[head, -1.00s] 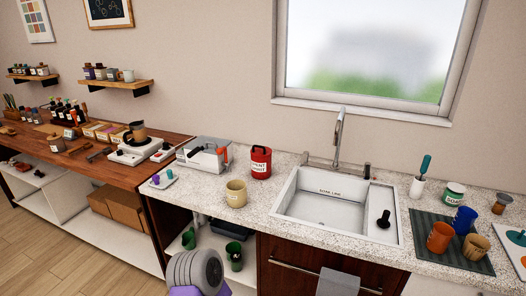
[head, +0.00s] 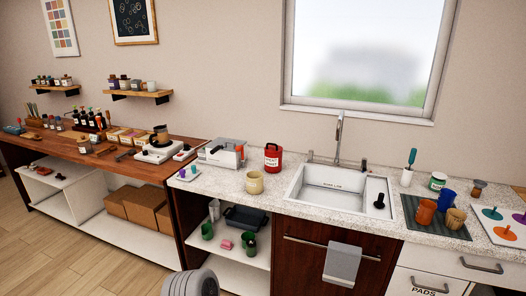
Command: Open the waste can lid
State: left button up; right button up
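A red can (head: 272,160) with a white label, which looks like the waste can, stands upright on the speckled counter left of the sink. A dark handle or lid part shows at its top, and the lid looks shut, though it is small at this distance. Neither of my grippers is in view. Only a grey rounded part of my own body shows at the bottom edge, well below the can and touching nothing.
A lower shelf holds green cups (head: 207,231). Wooden floor (head: 75,262) is clear at left.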

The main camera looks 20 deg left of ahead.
aim_at(271, 147)
jog(key=z, duration=0.4)
jog(key=k, duration=0.25)
jog(key=u, duration=1.6)
jog(key=i, duration=1.8)
jog(key=z, duration=0.6)
